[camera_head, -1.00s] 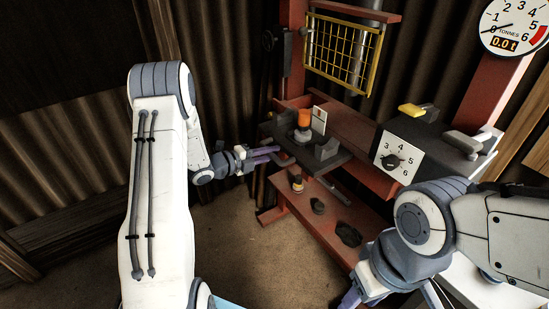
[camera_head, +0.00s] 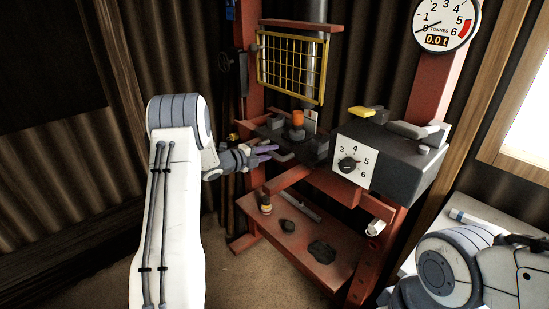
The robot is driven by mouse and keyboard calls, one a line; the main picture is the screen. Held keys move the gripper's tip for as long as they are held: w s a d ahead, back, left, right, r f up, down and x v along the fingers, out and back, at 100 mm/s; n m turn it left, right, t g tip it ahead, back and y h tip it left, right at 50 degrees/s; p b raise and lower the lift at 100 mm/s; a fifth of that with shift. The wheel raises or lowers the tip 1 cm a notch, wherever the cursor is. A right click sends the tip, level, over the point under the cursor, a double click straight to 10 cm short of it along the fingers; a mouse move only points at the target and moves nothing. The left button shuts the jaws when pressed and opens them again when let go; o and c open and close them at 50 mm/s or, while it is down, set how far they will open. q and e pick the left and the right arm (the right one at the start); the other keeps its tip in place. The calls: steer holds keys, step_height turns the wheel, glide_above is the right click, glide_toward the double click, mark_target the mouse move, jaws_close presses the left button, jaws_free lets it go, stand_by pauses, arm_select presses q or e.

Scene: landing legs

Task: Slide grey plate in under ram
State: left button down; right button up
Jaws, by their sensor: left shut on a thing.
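The dark grey plate (camera_head: 307,151) lies at the bed of the red press, beneath the yellow mesh guard. An orange cylinder (camera_head: 297,118) on a dark base stands on it, with a pale card (camera_head: 310,119) behind. My left gripper (camera_head: 266,152) is at the plate's left front edge, shut on what looks like its grey handle; the exact grip is small and hard to make out. The ram (camera_head: 316,11) shows as a grey cylinder above the guard; its lower part is mostly hidden behind the mesh. My right gripper is out of view.
The yellow guard (camera_head: 291,67) hangs in front of the ram. A control box (camera_head: 400,160) with a dial stands right of the plate. The lower red shelf (camera_head: 300,240) holds a small bottle (camera_head: 265,203) and dark lumps. The gauge (camera_head: 447,22) reads 0.0 t.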

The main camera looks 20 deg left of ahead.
arm_select(q)
steer(key=c, duration=0.8)
jaws_free()
steer(key=b+v, duration=0.1)
steer(key=v, duration=0.9)
steer(key=shift+s+a, duration=0.1)
steer(key=shift+s, duration=0.05)
